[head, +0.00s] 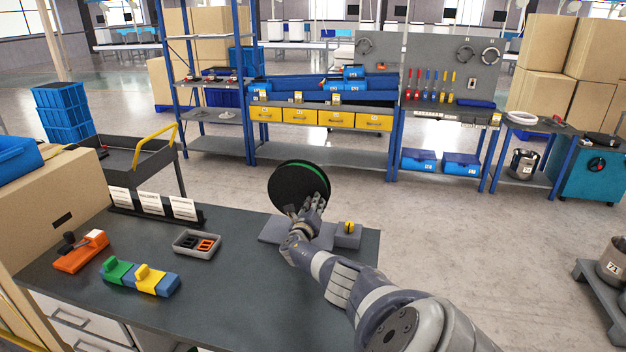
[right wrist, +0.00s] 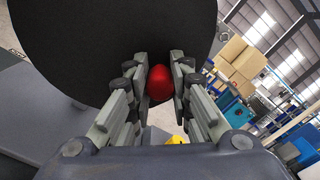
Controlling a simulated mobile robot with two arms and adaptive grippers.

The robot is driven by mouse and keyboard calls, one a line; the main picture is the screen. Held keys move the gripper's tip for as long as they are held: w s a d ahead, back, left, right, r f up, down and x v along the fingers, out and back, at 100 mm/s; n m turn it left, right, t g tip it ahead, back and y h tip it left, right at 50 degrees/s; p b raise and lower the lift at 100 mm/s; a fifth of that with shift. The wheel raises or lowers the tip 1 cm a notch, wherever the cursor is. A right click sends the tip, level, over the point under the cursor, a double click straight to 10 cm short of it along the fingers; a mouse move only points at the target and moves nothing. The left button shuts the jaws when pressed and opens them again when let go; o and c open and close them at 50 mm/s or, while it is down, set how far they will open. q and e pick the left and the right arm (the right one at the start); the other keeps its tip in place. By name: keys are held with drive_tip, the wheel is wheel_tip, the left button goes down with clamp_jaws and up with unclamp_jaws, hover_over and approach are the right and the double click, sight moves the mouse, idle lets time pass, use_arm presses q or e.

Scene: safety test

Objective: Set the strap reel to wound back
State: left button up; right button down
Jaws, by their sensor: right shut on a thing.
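The strap reel (head: 292,186) is a large black disc with a green rim, standing upright on a grey base (head: 272,230) at the far edge of the dark table. In the right wrist view the black disc (right wrist: 95,45) fills the upper left. My right gripper (head: 308,205) is in front of the reel's face. In the right wrist view its fingers (right wrist: 160,82) are shut on a red knob (right wrist: 159,85) in front of the disc. The head view hides the knob behind the gripper. My left gripper is not in view.
A grey block with a yellow knob (head: 349,227) sits right of the reel. On the table (head: 235,300) are a grey tray (head: 184,242), an orange block with a lever (head: 80,252), green and yellow-blue blocks (head: 152,281) and a card holder (head: 150,209). The table's front middle is clear.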

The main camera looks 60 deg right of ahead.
drive_tip(key=shift+r+n+p, duration=0.35)
drive_tip(key=shift+n+p, duration=0.05)
drive_tip(key=shift+n, duration=0.2)
drive_tip(key=c, duration=1.4)
unclamp_jaws()
drive_tip(key=shift+r, duration=0.1)
